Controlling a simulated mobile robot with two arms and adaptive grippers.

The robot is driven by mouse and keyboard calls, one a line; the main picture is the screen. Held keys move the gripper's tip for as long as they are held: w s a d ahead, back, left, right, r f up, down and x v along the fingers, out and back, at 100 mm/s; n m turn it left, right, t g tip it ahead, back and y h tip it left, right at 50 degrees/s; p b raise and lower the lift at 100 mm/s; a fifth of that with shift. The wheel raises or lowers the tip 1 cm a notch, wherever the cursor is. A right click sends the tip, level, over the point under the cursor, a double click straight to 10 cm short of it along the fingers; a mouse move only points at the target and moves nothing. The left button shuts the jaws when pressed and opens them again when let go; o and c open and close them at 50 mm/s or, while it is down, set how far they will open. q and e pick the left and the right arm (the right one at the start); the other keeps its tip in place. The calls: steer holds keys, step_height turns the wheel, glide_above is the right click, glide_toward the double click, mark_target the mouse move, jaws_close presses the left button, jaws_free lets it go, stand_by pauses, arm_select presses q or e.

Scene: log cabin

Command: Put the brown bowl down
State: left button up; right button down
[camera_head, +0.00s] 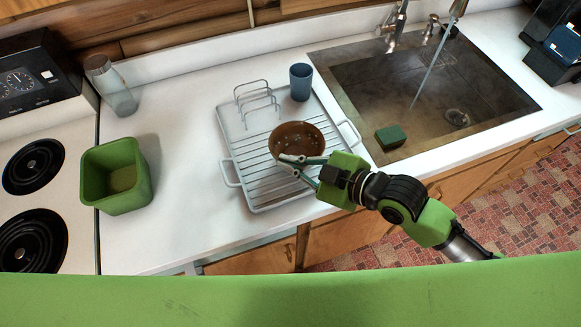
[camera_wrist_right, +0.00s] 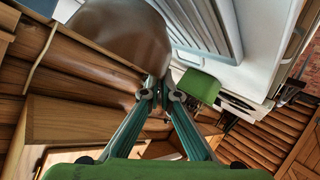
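My left gripper is not in view.
A blue cup (camera_head: 301,82) stands at the rack's back right. The sink (camera_head: 350,95) with a green sponge (camera_head: 390,137) and running tap is to the right. A green container (camera_head: 116,177), glass bottle (camera_head: 111,88) and stove (camera_head: 75,185) are left. Counter between container and rack is clear.

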step_height(320, 180, down, 3)
steer(key=shift+r+p, duration=0.2)
steer(key=shift+p, duration=0.15)
steer(key=shift+f, duration=0.25)
steer(key=c, duration=2.3)
jaws_free()
steer(key=shift+s, duration=0.1)
steer(key=shift+r, duration=0.1)
